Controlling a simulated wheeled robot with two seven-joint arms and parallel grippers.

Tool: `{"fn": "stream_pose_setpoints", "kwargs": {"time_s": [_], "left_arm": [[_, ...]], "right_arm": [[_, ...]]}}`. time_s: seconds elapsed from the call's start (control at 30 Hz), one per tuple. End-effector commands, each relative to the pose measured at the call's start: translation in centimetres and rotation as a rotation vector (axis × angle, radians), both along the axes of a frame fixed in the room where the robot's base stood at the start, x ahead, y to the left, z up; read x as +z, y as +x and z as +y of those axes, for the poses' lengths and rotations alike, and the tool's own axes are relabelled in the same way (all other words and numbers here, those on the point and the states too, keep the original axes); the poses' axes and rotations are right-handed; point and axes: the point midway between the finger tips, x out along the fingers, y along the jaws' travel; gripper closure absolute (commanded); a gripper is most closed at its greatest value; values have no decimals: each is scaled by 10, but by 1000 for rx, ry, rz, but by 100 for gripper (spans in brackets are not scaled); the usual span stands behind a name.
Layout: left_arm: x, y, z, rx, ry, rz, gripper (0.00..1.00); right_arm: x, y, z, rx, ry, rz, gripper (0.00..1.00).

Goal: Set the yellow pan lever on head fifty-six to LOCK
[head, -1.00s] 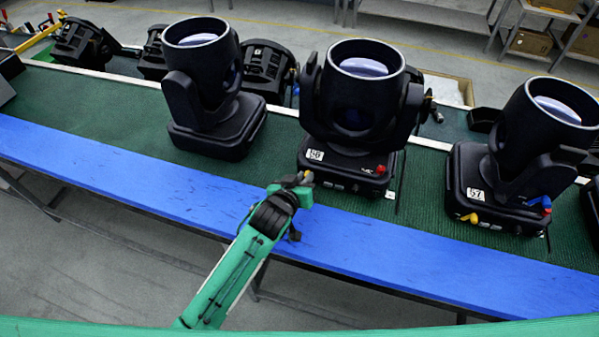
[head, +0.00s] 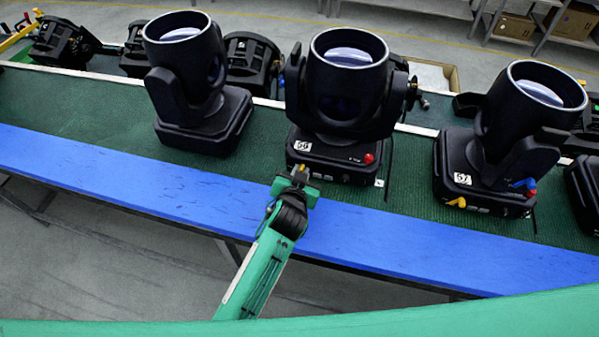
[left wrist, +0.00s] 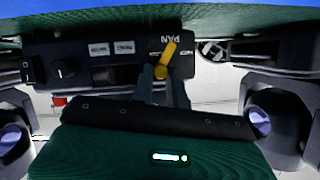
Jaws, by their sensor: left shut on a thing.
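Head fifty-six (head: 347,90) is the black moving head in the middle of the head view, with a white number label on its base (head: 335,155). Its yellow pan lever (left wrist: 167,56) shows in the left wrist view beside upside-down PAN lettering, tilted, with small markings on both sides too blurred to read. My left gripper (left wrist: 162,88) is shut on the lever, one finger on each side of its lower end. In the head view my left gripper (head: 297,178) is at the front of the base, and only a bit of yellow shows there. My right gripper is not in view.
Head 57 (head: 530,110) stands to the right with yellow and blue levers, another black head (head: 190,80) to the left. A red knob (head: 368,158) is on the front right of head fifty-six's base. The blue bench edge (head: 420,240) is clear.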

Motion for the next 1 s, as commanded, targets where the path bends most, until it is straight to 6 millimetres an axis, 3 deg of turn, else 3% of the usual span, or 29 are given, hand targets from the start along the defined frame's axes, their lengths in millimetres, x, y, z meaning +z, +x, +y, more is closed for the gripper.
{"fn": "stream_pose_setpoints", "kwargs": {"time_s": [0.3, 0.33, 0.43, 0.77, 1.0], "left_arm": [[0, 0, 0, 0, 1, 0, 100], [0, 0, 0, 0, 1, 0, 81], [0, 0, 0, 0, 1, 0, 63], [0, -2, 0, 0, 0, 0, 63], [7, -26, 6, 0, -1, 0, 63]], "right_arm": [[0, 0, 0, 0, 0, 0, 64], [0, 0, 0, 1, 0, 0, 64], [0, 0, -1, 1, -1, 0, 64], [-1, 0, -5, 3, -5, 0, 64], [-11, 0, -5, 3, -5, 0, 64]]}}
